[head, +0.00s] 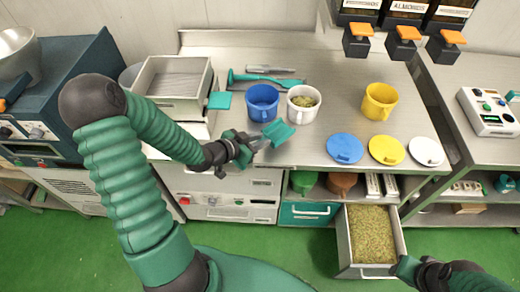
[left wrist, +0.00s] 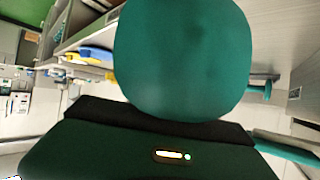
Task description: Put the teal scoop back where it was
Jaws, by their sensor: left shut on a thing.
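The teal scoop (head: 277,133) is in my left gripper (head: 250,144), just over the front edge of the steel table. The gripper is shut on its handle end, and the scoop's bowl points right, below the white mug (head: 303,104). In the left wrist view a large teal shape (left wrist: 185,60), apparently the scoop, fills the upper middle and hides much of the scene. My right gripper (head: 405,267) is at the front right corner of an open drawer (head: 348,240) full of greenish bits; I cannot tell its jaw state.
The white mug holds greenish bits. A blue mug (head: 262,101) stands left of it and a yellow mug (head: 379,101) to the right. Blue (head: 345,148), yellow (head: 386,150) and white (head: 424,151) lids lie near the front edge. A long teal tool (head: 262,78) lies behind.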

